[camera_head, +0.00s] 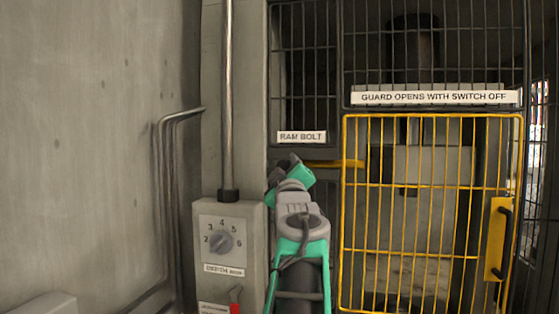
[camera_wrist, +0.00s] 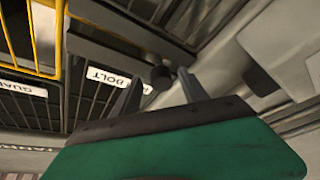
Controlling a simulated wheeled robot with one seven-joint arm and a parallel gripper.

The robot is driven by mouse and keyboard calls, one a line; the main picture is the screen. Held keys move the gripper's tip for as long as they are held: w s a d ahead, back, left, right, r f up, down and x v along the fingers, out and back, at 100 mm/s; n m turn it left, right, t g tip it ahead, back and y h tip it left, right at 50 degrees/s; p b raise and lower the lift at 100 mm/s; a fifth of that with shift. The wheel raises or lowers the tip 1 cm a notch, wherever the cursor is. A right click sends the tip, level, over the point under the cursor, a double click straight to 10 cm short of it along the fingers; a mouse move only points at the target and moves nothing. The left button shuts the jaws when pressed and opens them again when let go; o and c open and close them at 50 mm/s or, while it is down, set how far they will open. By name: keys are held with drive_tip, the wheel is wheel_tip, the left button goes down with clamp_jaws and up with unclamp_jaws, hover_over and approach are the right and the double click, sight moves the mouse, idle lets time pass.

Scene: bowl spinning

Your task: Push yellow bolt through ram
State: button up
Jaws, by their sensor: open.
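The yellow bolt (camera_head: 338,163) lies level below the white RAM BOLT label (camera_head: 302,137) in the head view. Its right end is near the yellow guard's upper left side, and its left part is hidden behind my arm. In the wrist view my gripper (camera_wrist: 161,76) is open, with its two grey fingers apart. A dark round knob (camera_wrist: 160,77) at the end of a dark bar shows between the fingertips. I cannot tell whether the fingers touch it or whether it belongs to the bolt. In the head view my fingertips are hidden behind the wrist.
A closed yellow mesh guard (camera_head: 410,210) with a yellow handle plate (camera_head: 499,240) stands at the right. A grey box with a numbered dial (camera_head: 220,241) and a red switch (camera_head: 235,298) is left of my arm. Pipes (camera_head: 165,190) run along the left wall.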

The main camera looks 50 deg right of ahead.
drive_tip(key=shift+x, duration=1)
drive_tip(key=shift+a, duration=0.1)
drive_tip(key=c, duration=1.1)
drive_tip(key=shift+r, duration=0.1)
clamp_jaws()
